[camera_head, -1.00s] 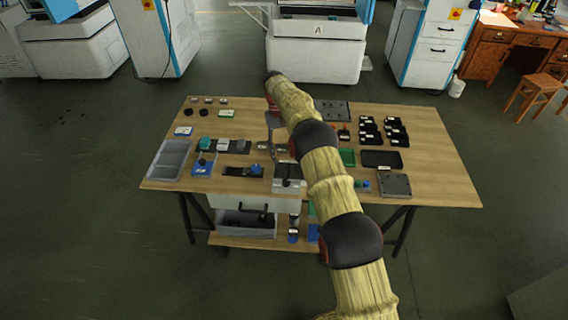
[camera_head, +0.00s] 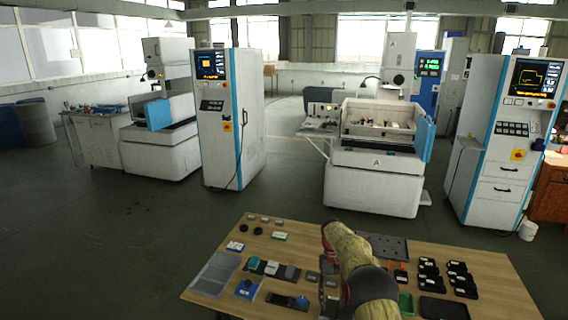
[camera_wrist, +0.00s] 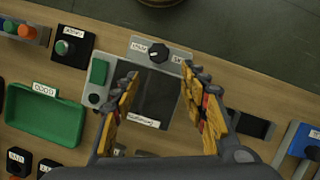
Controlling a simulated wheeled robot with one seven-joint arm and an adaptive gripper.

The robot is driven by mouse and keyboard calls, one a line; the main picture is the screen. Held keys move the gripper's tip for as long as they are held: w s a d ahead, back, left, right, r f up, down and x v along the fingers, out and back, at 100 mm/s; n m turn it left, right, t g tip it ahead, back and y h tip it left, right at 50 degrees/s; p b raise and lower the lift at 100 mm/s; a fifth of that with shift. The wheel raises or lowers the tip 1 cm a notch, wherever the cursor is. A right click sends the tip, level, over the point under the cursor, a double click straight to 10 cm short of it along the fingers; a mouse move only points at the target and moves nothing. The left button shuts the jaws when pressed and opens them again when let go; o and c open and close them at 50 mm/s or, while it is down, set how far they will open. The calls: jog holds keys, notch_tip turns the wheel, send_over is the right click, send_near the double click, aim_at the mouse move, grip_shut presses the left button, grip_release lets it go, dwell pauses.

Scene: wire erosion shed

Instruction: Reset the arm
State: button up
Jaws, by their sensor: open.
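My arm (camera_head: 355,262), in a yellowish textured cover with dark joints, reaches over the worktable (camera_head: 480,262) at the bottom of the head view. My gripper (camera_wrist: 162,78) shows in the wrist view with its two yellow-and-black fingers spread apart. Nothing is held between them. A grey panel with a dark screen (camera_wrist: 155,98) and a green button lies below the gap, with a grey knob box (camera_wrist: 158,52) at its far edge. In the head view I cannot make out the fingers clearly.
In the wrist view a green tray (camera_wrist: 45,116) and a green-button box (camera_wrist: 72,46) lie left, and a blue part (camera_wrist: 302,140) right. Machines (camera_head: 375,180) stand beyond open floor.

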jog(key=s+r+t, duration=0.3)
jog(key=s+r, duration=1.6)
jog(key=s+r+t, duration=0.2)
jog(key=s+r, duration=0.2)
jog(key=s, duration=0.5)
jog(key=s+r+t, duration=0.2)
jog(key=s+r, duration=0.3)
jog(key=s, duration=0.4)
jog(key=s+r+t, duration=0.2)
jog(key=s+r, duration=0.2)
jog(key=s, duration=0.4)
jog(key=shift+s+r+t, duration=0.4)
